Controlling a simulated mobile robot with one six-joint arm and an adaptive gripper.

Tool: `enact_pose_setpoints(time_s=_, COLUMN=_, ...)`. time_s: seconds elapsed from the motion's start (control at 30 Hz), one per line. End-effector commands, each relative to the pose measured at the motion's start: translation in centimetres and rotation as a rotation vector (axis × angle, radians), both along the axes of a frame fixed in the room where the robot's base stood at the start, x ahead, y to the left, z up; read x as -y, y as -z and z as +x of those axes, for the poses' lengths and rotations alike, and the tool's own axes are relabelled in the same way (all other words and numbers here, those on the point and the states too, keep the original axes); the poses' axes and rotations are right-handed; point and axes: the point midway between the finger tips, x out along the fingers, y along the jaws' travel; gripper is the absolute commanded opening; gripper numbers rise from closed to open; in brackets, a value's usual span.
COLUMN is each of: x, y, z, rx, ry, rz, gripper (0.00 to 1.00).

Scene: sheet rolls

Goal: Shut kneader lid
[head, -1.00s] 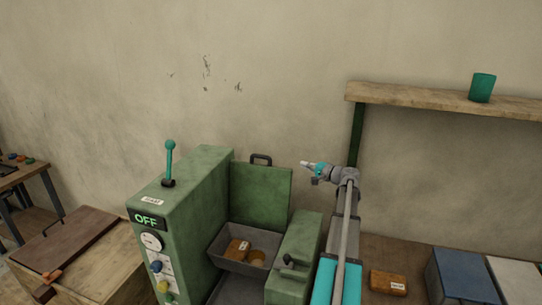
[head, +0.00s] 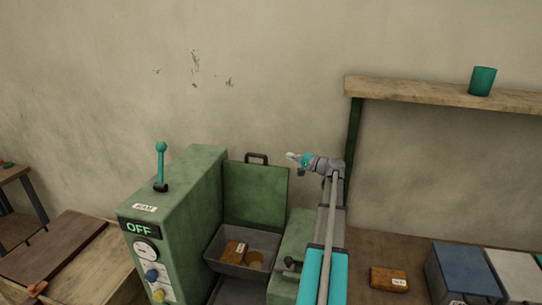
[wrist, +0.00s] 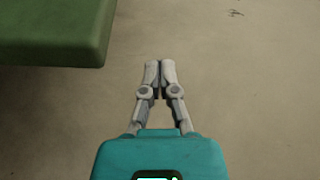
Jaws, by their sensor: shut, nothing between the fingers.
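The green kneader (head: 180,195) stands at the lower middle of the head view, with an "OFF" display on its front. Its lid (head: 255,195) is raised upright at the back and has a dark handle (head: 257,158) on its top edge. The grey trough (head: 231,263) in front of the lid is uncovered and holds a brown labelled block and a round tan piece. My gripper (head: 290,156) is up to the right of the lid's top edge, apart from it, and points left. In the wrist view my gripper (wrist: 160,66) is shut and empty, with a green surface at upper left.
A lever (head: 160,165) stands on the kneader's top. A wooden shelf (head: 440,93) with a green cup (head: 482,81) is at right. A brown block (head: 388,278) and a blue box (head: 463,273) are on the bench. A wooden chest (head: 70,260) is at left.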

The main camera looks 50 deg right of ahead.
Motion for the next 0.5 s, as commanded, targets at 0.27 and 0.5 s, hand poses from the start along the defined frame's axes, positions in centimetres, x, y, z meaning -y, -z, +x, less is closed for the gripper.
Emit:
enact_pose_setpoints(time_s=0.27, x=0.0, y=0.0, z=0.9, rx=0.0, ry=0.001, rz=0.0, gripper=0.0)
enact_pose_setpoints(time_s=0.5, x=-0.3, y=0.0, z=3.6, rx=0.0, ry=0.001, rz=0.0, gripper=0.0)
